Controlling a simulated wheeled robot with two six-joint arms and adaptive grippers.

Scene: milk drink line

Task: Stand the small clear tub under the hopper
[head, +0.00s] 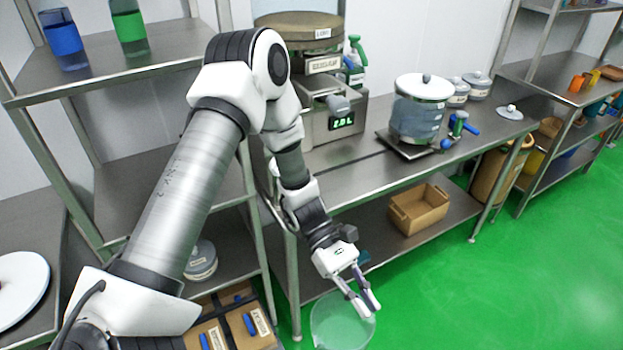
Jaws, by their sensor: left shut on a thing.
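A small clear tub (338,328) hangs at the bottom of the head view, over the green floor in front of the bench. My left gripper (364,300) is shut on its rim at the near right part of the opening. The tub looks empty, and its lower edge nears the frame's bottom. The steel machine with a round top (300,28), a label and a green display stands on the bench behind my left arm; it looks like the hopper. My right gripper is out of view.
The steel bench (355,178) has bare room before the machine. A clear lidded tank (418,112) with a blue-handled tap stands to its right, near grey-lidded jars (478,85). A cardboard box (418,210) sits on the lower shelf. Green spray bottle (355,62) stands behind.

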